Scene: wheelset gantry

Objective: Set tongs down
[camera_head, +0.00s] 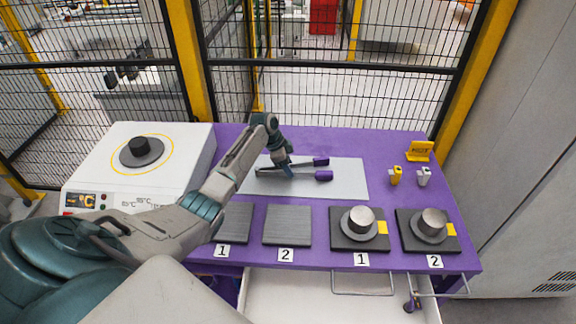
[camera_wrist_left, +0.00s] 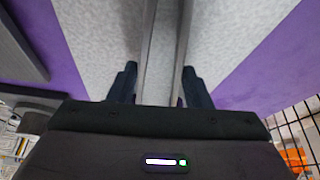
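The tongs (camera_head: 323,175) lie on the light grey mat (camera_head: 348,185) on the purple table, with metal arms toward the left and dark purple handle ends toward the right. My left gripper (camera_head: 288,172) is low over the middle of the tongs. In the left wrist view the tongs' metal arms (camera_wrist_left: 150,50) run between the two dark fingers (camera_wrist_left: 159,85), which stand apart on either side. The fingers look open, with narrow gaps beside the metal. My right gripper is not in view.
A white heater box (camera_head: 95,170) with a dark wheel on top stands at the left. Dark plates (camera_head: 287,226) and two plates with metal wheels (camera_head: 360,222) line the front edge. Yellow (camera_head: 396,175) and grey (camera_head: 423,176) small items stand at right. A mesh fence is behind.

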